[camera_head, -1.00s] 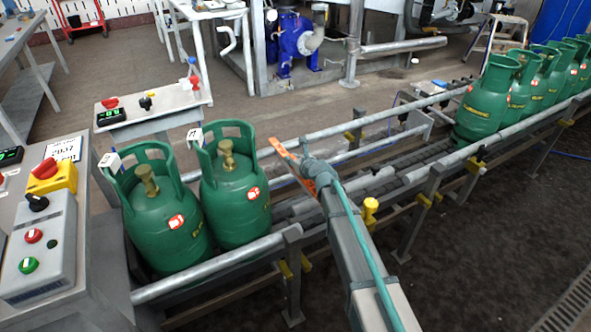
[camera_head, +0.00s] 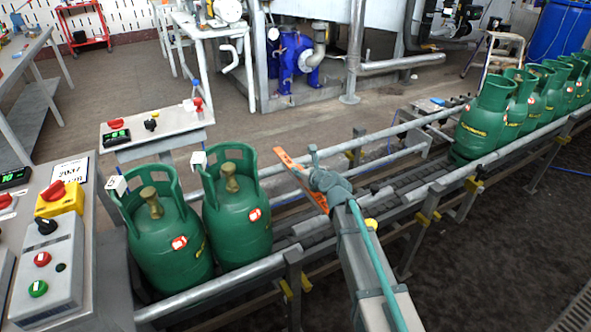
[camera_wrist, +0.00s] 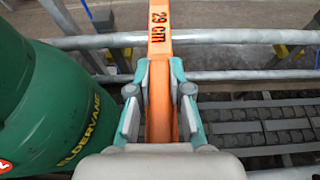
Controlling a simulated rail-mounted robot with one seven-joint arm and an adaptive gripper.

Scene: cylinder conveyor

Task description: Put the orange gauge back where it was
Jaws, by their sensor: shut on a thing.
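The orange gauge (camera_head: 300,178) is a long flat bar held out over the conveyor. In the wrist view the gauge (camera_wrist: 160,58) carries the dark marking "29 cm" and runs away from me between the fingers. My gripper (camera_head: 322,182) is shut on it, and in the wrist view both fingers of my gripper (camera_wrist: 160,100) press on its sides. The gauge is to the right of the nearer pair of green cylinders, and its lower end is partly hidden by my gripper in the head view.
Two green cylinders (camera_head: 237,215) stand on the conveyor at left, close to the gauge; one (camera_wrist: 50,100) fills the wrist view's left. Several more (camera_head: 485,120) stand at far right. Rails (camera_head: 385,132) edge the conveyor. Control panels (camera_head: 50,255) stand at left. The middle belt (camera_head: 395,190) is clear.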

